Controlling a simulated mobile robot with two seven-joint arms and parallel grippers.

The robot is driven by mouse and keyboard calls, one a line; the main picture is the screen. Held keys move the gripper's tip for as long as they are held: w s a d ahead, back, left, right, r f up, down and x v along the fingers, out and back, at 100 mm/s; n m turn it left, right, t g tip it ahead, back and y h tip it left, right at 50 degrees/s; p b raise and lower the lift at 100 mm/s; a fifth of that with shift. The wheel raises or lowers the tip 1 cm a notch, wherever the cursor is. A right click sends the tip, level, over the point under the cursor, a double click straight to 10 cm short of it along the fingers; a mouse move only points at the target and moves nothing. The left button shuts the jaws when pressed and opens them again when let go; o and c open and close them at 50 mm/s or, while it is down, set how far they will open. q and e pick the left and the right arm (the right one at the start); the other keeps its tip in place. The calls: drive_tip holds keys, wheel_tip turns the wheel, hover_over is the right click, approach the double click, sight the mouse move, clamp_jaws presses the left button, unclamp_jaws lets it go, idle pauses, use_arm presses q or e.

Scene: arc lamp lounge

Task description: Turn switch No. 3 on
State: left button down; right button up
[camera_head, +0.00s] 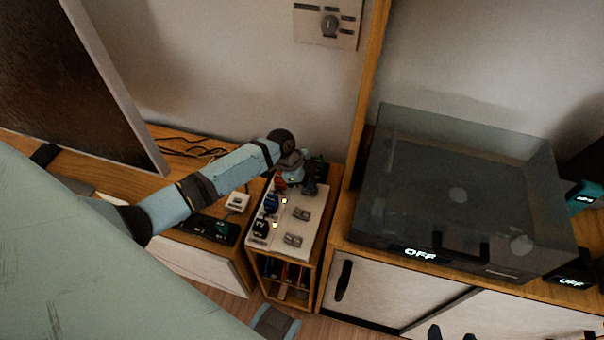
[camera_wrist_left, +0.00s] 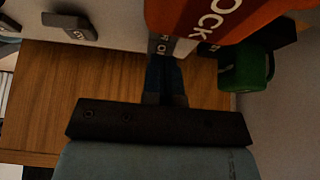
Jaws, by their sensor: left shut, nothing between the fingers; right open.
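A white switch panel (camera_head: 283,228) tops a small wooden cabinet in the head view. Along its left side are a black piece (camera_head: 262,228), a blue piece (camera_head: 271,203) and a red-orange piece (camera_head: 281,182); grey switches (camera_head: 302,214) sit to their right. I cannot read which switch is No. 3. My left gripper (camera_head: 306,182) is shut and empty at the panel's far end, partly covering it. In the left wrist view, its fingertips (camera_wrist_left: 163,62) are close to an orange lettered piece (camera_wrist_left: 215,22); contact is unclear. My right gripper (camera_head: 447,333) is open at the bottom edge.
A green mug-like object (camera_wrist_left: 246,70) stands beside the orange piece. A clear-lidded turntable (camera_head: 460,190) fills the right cabinet top, beyond a wooden upright (camera_head: 362,100). A small white box (camera_head: 237,201) lies left of the panel.

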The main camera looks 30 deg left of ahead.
use_arm(q)
drive_tip(key=shift+d+f, duration=0.2)
drive_tip(key=shift+f, duration=0.1)
use_arm(e)
drive_tip(key=shift+f, duration=0.15)
use_arm(q)
drive_tip(key=shift+d+p, duration=0.1)
drive_tip(key=shift+p, duration=0.2)
use_arm(e)
drive_tip(key=shift+s+r, duration=0.1)
drive_tip(key=shift+r, duration=0.1)
